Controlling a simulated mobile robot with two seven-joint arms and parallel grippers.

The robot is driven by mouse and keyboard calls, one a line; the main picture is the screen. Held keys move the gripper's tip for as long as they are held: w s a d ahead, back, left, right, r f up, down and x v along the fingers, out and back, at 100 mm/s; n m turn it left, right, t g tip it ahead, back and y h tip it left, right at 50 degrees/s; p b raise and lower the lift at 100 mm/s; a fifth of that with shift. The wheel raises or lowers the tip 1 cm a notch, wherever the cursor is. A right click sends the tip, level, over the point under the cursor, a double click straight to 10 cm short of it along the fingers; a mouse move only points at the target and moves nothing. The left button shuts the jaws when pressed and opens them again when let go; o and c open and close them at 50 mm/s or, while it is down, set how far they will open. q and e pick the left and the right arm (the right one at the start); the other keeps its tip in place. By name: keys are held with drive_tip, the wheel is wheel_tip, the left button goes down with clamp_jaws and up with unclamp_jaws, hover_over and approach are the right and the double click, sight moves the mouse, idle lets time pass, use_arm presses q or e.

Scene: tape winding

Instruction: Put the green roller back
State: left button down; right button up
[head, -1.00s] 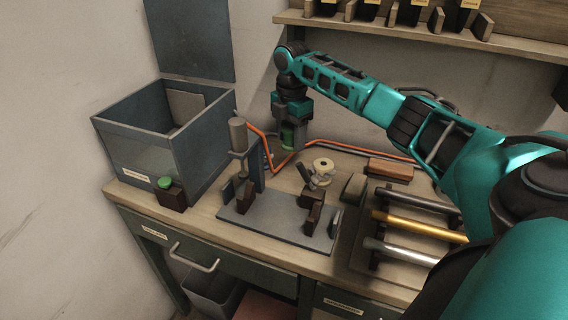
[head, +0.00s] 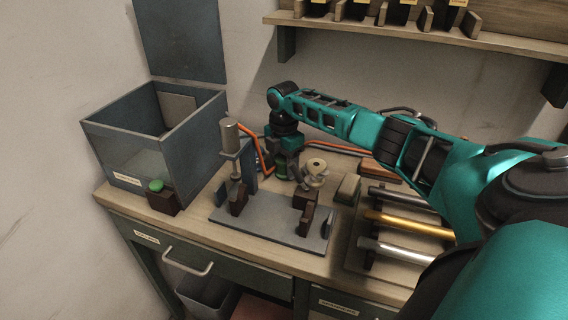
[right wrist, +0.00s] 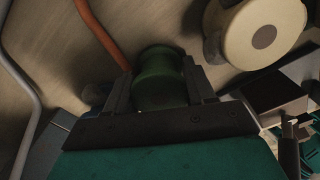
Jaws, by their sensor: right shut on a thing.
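The green roller (right wrist: 160,78) is between the fingers of my right gripper (right wrist: 158,85) in the right wrist view. The gripper is shut on it. In the head view my right gripper (head: 284,165) points down at the back of the bench, behind the grey fixture plate (head: 262,228). Only a little of the green roller (head: 281,168) shows there, low near the bench top. I cannot tell if it touches the bench. My left gripper is not in view.
A cream tape roll (head: 316,166) on a stand is just right of the gripper, also in the right wrist view (right wrist: 262,34). An orange cable (head: 262,150) runs behind. A post clamp (head: 230,140), an open bin (head: 145,165) and a rack of bars (head: 408,222) stand around.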

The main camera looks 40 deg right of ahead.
sight(284, 157)
drive_tip(key=o, duration=1.2)
drive_tip(key=shift+c, duration=0.2)
wheel_tip(284, 157, up, 12)
drive_tip(key=p, duration=0.1)
drive_tip(key=shift+r, duration=0.15)
